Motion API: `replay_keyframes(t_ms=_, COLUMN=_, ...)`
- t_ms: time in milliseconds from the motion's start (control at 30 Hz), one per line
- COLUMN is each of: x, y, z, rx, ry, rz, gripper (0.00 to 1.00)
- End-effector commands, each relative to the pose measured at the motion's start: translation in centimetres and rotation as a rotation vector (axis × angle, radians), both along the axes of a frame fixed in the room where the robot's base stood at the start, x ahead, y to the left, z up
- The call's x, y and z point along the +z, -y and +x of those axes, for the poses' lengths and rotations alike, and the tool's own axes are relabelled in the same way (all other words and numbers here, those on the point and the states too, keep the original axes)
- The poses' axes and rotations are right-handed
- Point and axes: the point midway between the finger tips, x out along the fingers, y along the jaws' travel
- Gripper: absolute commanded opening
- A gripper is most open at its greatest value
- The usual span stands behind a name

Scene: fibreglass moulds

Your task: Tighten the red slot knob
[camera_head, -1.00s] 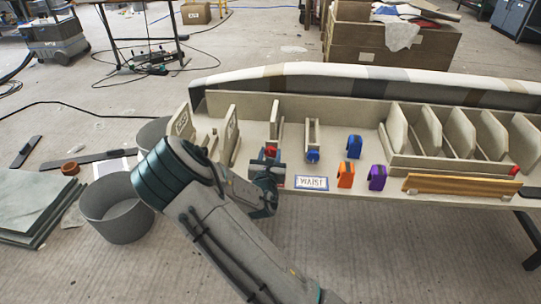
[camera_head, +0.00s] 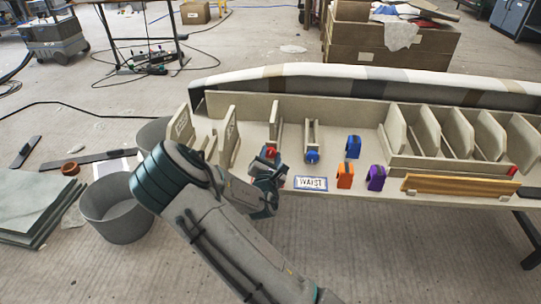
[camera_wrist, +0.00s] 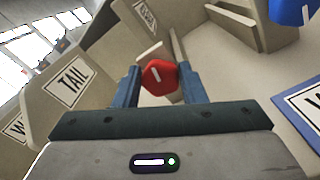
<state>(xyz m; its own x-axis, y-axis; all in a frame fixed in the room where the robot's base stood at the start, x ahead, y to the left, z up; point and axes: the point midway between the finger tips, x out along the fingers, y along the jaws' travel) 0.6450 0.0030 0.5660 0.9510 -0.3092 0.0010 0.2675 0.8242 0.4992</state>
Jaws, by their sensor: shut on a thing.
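The red slot knob (camera_wrist: 160,77) shows in the wrist view between the two blue fingers of my gripper (camera_wrist: 158,88). It has a pale slot line on its face, tilted a little from upright. My gripper is shut on the red knob. In the head view the red knob (camera_head: 272,152) is a small red patch at the near end of a slot on the bench, just beyond my gripper (camera_head: 268,160). My wrist hides part of the bench there.
A blue knob (camera_head: 312,156) sits on the slot to the right. Blue (camera_head: 353,146), orange (camera_head: 345,175) and purple (camera_head: 376,177) clips stand farther right. A WAIST label (camera_head: 311,183) lies at the front edge. A TAIL panel (camera_wrist: 70,80) stands left of my gripper in the wrist view.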

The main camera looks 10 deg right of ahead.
Motion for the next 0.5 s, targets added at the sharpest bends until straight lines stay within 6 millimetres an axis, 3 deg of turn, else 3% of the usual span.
replay_keyframes(t_ms=500, x=-0.17, y=0.05, z=-0.06, rx=0.000, ry=0.063, rz=0.200, gripper=0.14)
